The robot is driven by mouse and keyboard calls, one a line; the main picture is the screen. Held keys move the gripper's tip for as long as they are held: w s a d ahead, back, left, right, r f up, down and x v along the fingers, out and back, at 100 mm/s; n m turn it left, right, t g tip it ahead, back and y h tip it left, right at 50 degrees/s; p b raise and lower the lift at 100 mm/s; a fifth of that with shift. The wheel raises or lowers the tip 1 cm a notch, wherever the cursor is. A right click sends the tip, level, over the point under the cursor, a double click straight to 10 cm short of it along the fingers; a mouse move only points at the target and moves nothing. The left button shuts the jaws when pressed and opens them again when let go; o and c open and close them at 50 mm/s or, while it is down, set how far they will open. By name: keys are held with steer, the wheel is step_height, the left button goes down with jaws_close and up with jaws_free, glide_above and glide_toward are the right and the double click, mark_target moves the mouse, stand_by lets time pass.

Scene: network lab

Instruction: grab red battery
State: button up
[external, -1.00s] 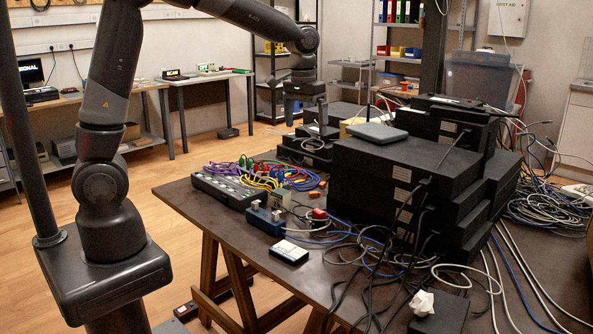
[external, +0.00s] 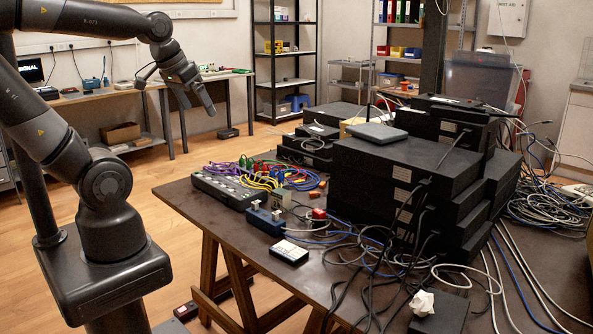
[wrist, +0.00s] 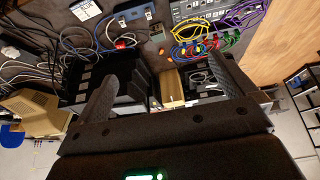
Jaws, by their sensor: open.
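A small red block (external: 318,214) lies on the dark table, right of the blue device and in front of the coloured cables. It looks like the red and white piece at the upper left in the wrist view (wrist: 125,42). It is too small to tell if it is a battery. My gripper (external: 198,109) is open and empty, in the air beyond the table's left end, well away from the block. In the wrist view the two fingers of my gripper (wrist: 164,68) are spread, with nothing between them at close range.
A stack of black boxes (external: 395,177) fills the table's middle, with loose cables (external: 545,200) to its right. The table's front left is bare.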

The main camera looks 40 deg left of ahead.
steer(key=shift+s+a+f, duration=0.15)
steer(key=shift+s+f, duration=0.05)
steer(key=shift+s, duration=0.25)
steer(key=shift+s+a+f, duration=0.15)
steer(key=shift+s, duration=0.25)
steer(key=c, duration=0.9)
steer(key=shift+w, duration=0.1)
